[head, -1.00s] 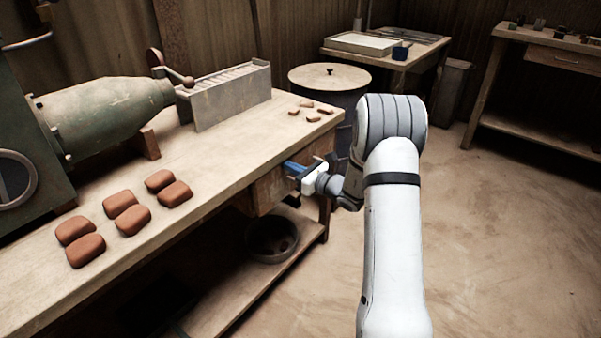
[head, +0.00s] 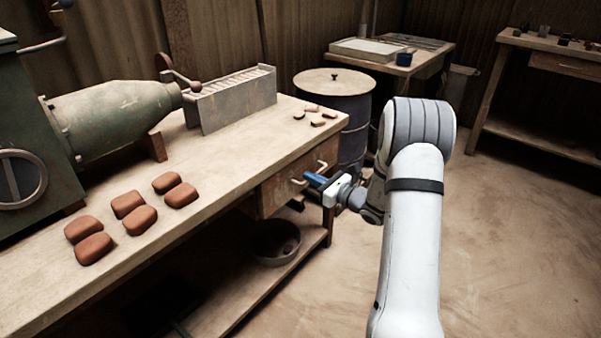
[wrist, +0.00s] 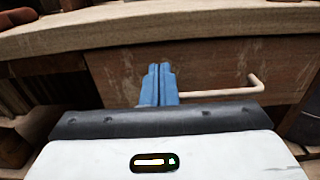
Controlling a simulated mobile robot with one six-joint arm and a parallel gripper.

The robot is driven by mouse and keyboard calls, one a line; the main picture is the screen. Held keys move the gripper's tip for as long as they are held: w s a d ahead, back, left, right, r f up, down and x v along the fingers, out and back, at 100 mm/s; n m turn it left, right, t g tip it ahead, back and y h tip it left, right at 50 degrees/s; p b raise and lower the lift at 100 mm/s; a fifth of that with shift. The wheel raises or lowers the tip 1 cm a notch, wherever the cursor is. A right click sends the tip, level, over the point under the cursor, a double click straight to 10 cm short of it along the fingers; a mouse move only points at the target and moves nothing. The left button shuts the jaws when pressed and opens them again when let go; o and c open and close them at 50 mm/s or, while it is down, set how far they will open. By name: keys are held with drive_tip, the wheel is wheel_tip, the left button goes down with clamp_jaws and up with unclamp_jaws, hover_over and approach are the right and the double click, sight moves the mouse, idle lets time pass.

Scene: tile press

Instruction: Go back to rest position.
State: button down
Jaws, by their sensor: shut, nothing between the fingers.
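My gripper (head: 312,180) has blue fingers and is at the front of the workbench, by the drawer (head: 283,187) under its right end. In the wrist view the fingers of my gripper (wrist: 159,84) are together with nothing between them. They point at the drawer front, just left of a pale bar handle (wrist: 225,92). Part of the handle is hidden behind the gripper, and I cannot tell whether the fingers touch the drawer front.
Several reddish clay blocks (head: 127,204) lie on the workbench top (head: 222,163). A green press (head: 115,112) and a grey slotted rack (head: 232,101) stand behind them. A blue drum (head: 355,118) stands past the bench's end. The floor (head: 520,230) at right is open.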

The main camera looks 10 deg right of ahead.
drive_tip(key=p+v, duration=0.1)
drive_tip(key=v, duration=0.7)
drive_tip(key=s+a+r+n+g+p, duration=1.25)
drive_tip(key=s+a+r+n, duration=0.3)
drive_tip(key=r, duration=0.35)
drive_tip(key=s+d+r+n+h+p, duration=0.2)
drive_tip(key=s+r+n+h+p, duration=0.3)
drive_tip(key=s+r+n+p, duration=0.1)
drive_tip(key=s+d+r+n+h+p, duration=0.3)
drive_tip(key=s+r+n+h+p, duration=0.3)
drive_tip(key=r, duration=0.4)
drive_tip(key=shift+s+d+r+n+t+p, duration=0.15)
drive_tip(key=shift+s+r+n+t+p, duration=0.3)
drive_tip(key=shift+s, duration=0.8)
